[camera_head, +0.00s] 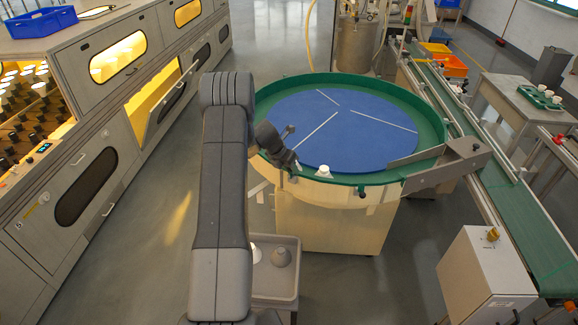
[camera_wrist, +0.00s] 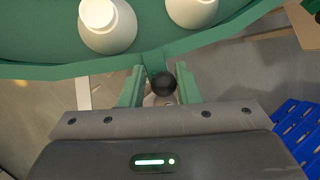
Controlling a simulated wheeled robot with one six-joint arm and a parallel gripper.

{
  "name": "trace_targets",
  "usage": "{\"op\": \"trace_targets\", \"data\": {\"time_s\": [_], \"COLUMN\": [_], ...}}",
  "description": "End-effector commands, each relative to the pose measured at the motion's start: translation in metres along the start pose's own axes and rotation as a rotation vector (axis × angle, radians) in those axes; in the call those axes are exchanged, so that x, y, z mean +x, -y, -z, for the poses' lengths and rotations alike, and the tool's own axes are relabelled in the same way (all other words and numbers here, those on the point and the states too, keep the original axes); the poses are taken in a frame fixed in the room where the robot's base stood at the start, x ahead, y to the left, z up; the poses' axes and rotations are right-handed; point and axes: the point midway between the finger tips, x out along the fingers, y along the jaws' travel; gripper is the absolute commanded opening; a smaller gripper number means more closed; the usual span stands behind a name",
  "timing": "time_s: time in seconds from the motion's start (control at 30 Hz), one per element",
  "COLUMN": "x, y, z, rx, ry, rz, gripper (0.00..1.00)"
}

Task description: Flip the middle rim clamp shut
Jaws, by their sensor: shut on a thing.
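The round table's green rim (camera_head: 262,92) surrounds a blue disc (camera_head: 340,125). In the wrist view the rim (camera_wrist: 60,70) crosses the top. A black ball knob (camera_wrist: 163,84), seemingly the end of the rim clamp's lever, sits just outside the rim. My gripper (camera_wrist: 160,86) has its two green fingers on either side of the knob and is shut on it. In the head view my gripper (camera_head: 292,167) is at the near left rim, and my arm hides part of it. The rest of the clamp is hidden, so its lever angle is unclear. Another small dark fitting (camera_head: 361,190) is on the near rim.
A white bulb (camera_head: 323,171) stands at the near rim; two pale bulbs (camera_wrist: 108,26) (camera_wrist: 192,10) show close beyond my fingers. A grey tray (camera_head: 285,290) holding pale bulbs stands below the arm. A metal chute (camera_head: 445,165) leads right to a green conveyor (camera_head: 500,185).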

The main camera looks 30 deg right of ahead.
Motion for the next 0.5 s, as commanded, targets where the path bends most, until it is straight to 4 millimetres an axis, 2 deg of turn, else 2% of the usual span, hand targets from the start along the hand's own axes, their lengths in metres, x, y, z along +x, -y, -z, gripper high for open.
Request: {"op": "trace_targets", "data": {"time_s": [0.03, 0.5], "x": [0.0044, 0.0062], "y": [0.0064, 0.0063], "z": [0.0011, 0.0000], "rx": [0.003, -0.013], "ry": [-0.023, -0.078], "rz": [0.015, 0.022], "gripper": [0.07, 0.07]}}
